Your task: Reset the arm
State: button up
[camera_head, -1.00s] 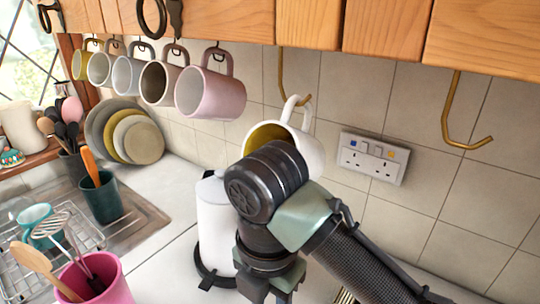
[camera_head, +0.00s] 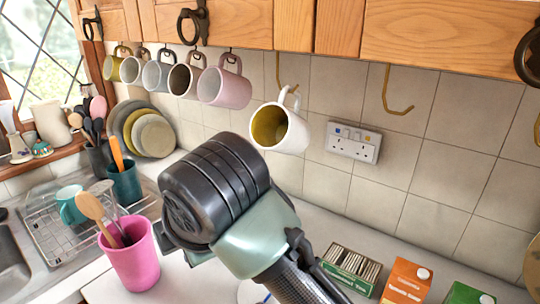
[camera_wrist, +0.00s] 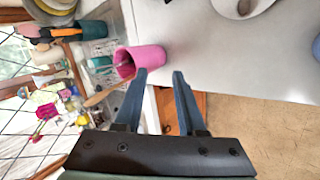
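My gripper (camera_wrist: 160,76) shows in the wrist view with its two blue-grey fingers apart and nothing between them. In the head view my arm rises at lower middle and its dark wrist covers the gripper. A white mug with a yellow inside (camera_head: 291,136) hangs tilted by its handle from a brass hook (camera_head: 294,76) under the wooden cupboards. My arm is in front of and below the mug, and the two appear apart in the picture.
Several mugs, including a pink one (camera_head: 229,86), hang in a row at left. A pink pot with utensils (camera_head: 133,266) stands near the counter's front and also shows in the wrist view (camera_wrist: 148,59). Boxes, one orange (camera_head: 406,281), stand at lower right. A second brass hook (camera_head: 387,92) is empty.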

jog(key=a+r+m+t+y+p, duration=0.25)
jog(key=r+m+t+y, duration=0.55)
jog(key=r, duration=1.6)
jog(key=s+d+r+m+t+h, duration=0.4)
jog(key=d+r+m+t+h, duration=0.1)
jog(key=d+m+t+h, duration=0.1)
jog(key=s+d+r+m+t+h, duration=0.5)
jog(key=d+m, duration=0.3)
jog(key=m, duration=0.3)
jog(key=shift+s+d+r+t+h, duration=0.2)
jog(key=shift+s+r+t+h, duration=0.1)
jog(key=shift+r+t+h, duration=0.5)
jog(key=shift+f, duration=0.1)
